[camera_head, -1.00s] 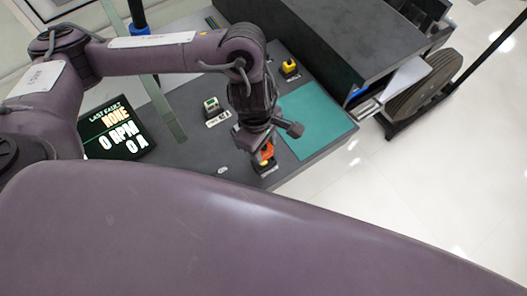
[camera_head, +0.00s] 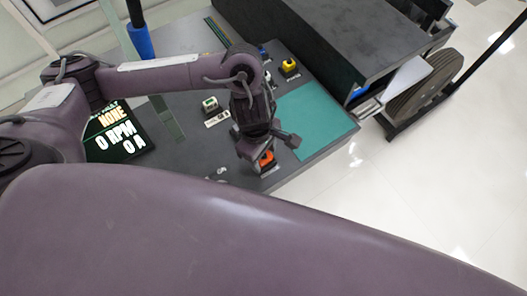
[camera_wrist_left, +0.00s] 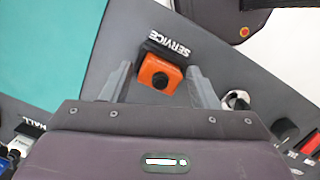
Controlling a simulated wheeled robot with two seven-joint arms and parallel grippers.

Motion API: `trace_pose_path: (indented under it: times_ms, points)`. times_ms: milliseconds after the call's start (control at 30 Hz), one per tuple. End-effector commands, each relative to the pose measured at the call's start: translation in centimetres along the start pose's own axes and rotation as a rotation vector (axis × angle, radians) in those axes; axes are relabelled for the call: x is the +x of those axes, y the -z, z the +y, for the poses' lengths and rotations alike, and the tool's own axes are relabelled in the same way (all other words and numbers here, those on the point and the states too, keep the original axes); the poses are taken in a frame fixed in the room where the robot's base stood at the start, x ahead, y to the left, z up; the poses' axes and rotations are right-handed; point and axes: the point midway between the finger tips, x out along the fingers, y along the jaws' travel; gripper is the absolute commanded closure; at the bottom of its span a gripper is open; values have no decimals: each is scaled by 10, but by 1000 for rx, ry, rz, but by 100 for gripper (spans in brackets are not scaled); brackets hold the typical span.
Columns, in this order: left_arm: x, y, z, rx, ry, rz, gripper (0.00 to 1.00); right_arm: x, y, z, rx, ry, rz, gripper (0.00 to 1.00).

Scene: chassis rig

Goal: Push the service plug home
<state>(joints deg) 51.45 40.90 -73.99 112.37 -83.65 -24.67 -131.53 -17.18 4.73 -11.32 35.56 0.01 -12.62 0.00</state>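The service plug (camera_head: 267,159) is an orange block near the front edge of the dark bench. My right gripper is not in view.
A teal mat (camera_head: 315,118) lies right of the gripper. A green-topped module (camera_head: 211,104) and a yellow button (camera_head: 289,66) stand farther back. A display (camera_head: 117,137) reads NONE, 0 RPM, 0 A. A large dark block (camera_head: 345,40) stands behind the mat.

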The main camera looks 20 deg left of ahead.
Motion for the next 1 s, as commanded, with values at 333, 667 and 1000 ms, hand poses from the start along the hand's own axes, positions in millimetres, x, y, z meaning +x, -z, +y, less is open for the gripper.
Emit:
trace_pose_path:
  times_ms: [333,667,1000]
  points:
    - [-1,0,0,-1,0,0,35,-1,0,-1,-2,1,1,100]
    - [-37,0,2,3,-7,3,35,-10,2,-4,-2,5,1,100]
    - [-97,0,2,2,-6,3,35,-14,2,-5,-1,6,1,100]
